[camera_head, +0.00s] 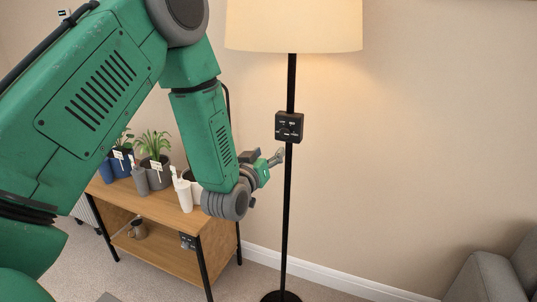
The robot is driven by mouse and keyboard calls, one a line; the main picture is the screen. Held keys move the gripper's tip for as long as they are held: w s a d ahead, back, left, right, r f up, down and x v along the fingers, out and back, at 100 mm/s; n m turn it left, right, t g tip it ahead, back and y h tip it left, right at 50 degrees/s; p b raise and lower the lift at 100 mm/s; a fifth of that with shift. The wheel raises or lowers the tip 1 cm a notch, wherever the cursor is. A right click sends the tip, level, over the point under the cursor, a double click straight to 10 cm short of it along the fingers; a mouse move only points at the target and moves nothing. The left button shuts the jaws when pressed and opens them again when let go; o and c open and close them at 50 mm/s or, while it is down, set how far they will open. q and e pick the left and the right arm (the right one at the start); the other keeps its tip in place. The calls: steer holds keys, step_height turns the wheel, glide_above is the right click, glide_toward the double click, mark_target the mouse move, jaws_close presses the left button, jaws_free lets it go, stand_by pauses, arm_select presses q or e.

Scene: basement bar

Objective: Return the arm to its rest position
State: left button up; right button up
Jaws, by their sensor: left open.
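My left arm comes in from the left and reaches across the view, large and green. My left gripper (272,157) is open and empty, beside the black pole of the floor lamp (287,200) and just below its black control box (289,127). I cannot tell whether its fingertips touch the pole. The lamp stands upright with its cream shade (294,25) lit. My right gripper is not in view.
A wooden shelf unit (158,207) stands below and behind my arm, with potted plants (153,147), a grey bottle (140,180) and a white bottle (184,194) on top. A mug (139,229) is on its lower shelf. A grey sofa (490,279) is at lower right.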

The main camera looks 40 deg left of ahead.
arm_select(q)
steer(key=shift+f, duration=0.1)
steer(key=s+d+f+m+g+h+b, duration=0.1)
steer(key=s+d+f+g, duration=0.2)
steer(key=s+f, duration=0.35)
steer(key=s+d+f+m+g+h, duration=0.1)
steer(key=s+d+f+g, duration=0.15)
steer(key=f, duration=0.65)
steer(key=s+d+f+m+g+h+b, duration=0.1)
steer(key=s+d+f+g, duration=0.2)
steer(key=s+f, duration=0.35)
steer(key=s+d+f+m+g, duration=0.1)
steer(key=s+f+g, duration=0.1)
steer(key=s+f, duration=0.2)
steer(key=s+d+f+g, duration=0.1)
steer(key=s+f+g, duration=0.2)
steer(key=s, duration=0.7)
steer(key=s+d+f+m+g+h, duration=0.1)
steer(key=s+f+g, duration=0.2)
steer(key=s, duration=0.4)
steer(key=shift+d+f+m+b, duration=0.3)
steer(key=shift+f+b, duration=0.05)
steer(key=shift+f, duration=0.5)
steer(key=shift+s, duration=0.1)
